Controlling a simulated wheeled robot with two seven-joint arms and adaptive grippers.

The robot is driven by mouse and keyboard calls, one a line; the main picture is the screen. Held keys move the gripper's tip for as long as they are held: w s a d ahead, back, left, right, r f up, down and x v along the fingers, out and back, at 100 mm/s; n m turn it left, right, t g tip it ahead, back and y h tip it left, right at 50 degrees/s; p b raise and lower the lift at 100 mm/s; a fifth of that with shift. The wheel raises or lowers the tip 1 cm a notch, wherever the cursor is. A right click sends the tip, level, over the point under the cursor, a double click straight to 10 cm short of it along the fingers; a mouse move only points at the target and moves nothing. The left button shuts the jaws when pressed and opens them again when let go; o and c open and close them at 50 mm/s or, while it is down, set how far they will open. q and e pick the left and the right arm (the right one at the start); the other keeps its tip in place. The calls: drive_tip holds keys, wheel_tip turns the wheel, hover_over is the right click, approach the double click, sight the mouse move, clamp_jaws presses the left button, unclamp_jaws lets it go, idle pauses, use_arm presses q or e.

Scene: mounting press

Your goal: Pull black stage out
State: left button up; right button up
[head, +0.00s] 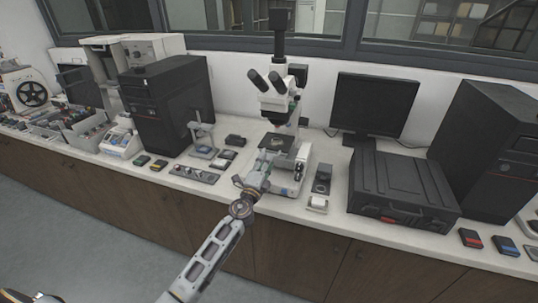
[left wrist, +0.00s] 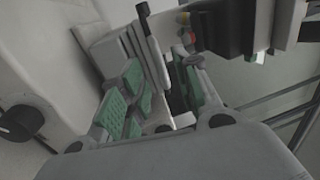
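The black stage (head: 277,142) is a dark flat plate under the microscope's optics, above its pale base. My left gripper (head: 267,158) is at the front left of the stage, fingers pointing toward the microscope (head: 274,88). In the left wrist view my left gripper (left wrist: 160,90) has its green-padded fingers apart. A thin light and dark plate edge (left wrist: 152,48) reaches between the fingers; I cannot tell whether it is part of the stage or touches a pad. My right gripper is not in view.
A small black and white device (head: 321,183) stands right of the microscope, beside a black case (head: 403,188). A black computer tower (head: 168,103) and a small stand (head: 203,140) are on the left. The floor in front of the bench is clear.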

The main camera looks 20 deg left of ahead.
sight(276, 144)
use_arm(q)
drive_tip(key=shift+w+r, duration=0.2)
drive_tip(key=shift+w, duration=0.85)
drive_tip(key=shift+w+r, duration=0.15)
drive_tip(key=shift+w, duration=0.9)
drive_tip(key=shift+c, duration=0.4)
clamp_jaws()
